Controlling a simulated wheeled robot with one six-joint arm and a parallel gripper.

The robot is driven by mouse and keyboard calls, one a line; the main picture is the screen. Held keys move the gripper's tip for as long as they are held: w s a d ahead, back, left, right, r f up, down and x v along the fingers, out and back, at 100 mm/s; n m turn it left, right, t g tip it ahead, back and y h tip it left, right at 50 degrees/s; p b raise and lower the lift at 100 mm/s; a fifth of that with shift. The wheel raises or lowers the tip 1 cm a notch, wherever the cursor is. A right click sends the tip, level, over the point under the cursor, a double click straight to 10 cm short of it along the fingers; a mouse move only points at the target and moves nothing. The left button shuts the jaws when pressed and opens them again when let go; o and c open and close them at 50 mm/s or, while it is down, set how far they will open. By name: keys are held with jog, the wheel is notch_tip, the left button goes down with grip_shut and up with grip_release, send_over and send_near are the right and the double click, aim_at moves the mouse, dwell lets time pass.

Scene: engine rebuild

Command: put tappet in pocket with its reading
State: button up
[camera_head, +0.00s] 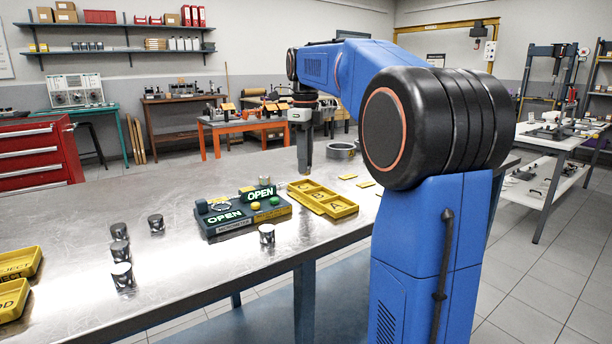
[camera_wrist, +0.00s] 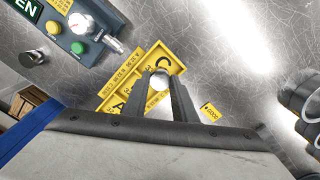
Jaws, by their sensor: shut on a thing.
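My gripper (camera_head: 304,172) is shut on a silver tappet (camera_wrist: 159,80), which shows between the fingers (camera_wrist: 160,77) in the wrist view. The yellow pocket tray (camera_head: 322,211) lies on the bench, with letters C and A showing in the wrist view (camera_wrist: 119,104). The held tappet is over the C pocket; I cannot tell whether it touches the floor. The micrometer (camera_head: 236,228) stands left of the tray, with two green OPEN displays. One loose tappet (camera_head: 267,234) stands in front of it, and several others (camera_head: 122,275) stand to the left.
Yellow bins (camera_head: 14,298) sit at the bench's left edge. A grey ring (camera_head: 340,151) and small yellow tags (camera_head: 365,184) lie beyond and right of the tray.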

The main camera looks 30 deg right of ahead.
jog(key=shift+f, duration=2.1)
jog(key=shift+f, duration=0.15)
jog(key=o, duration=0.7)
jog(key=shift+o, duration=0.2)
notch_tip(320, 180, up, 12)
jog(key=shift+r, duration=0.15)
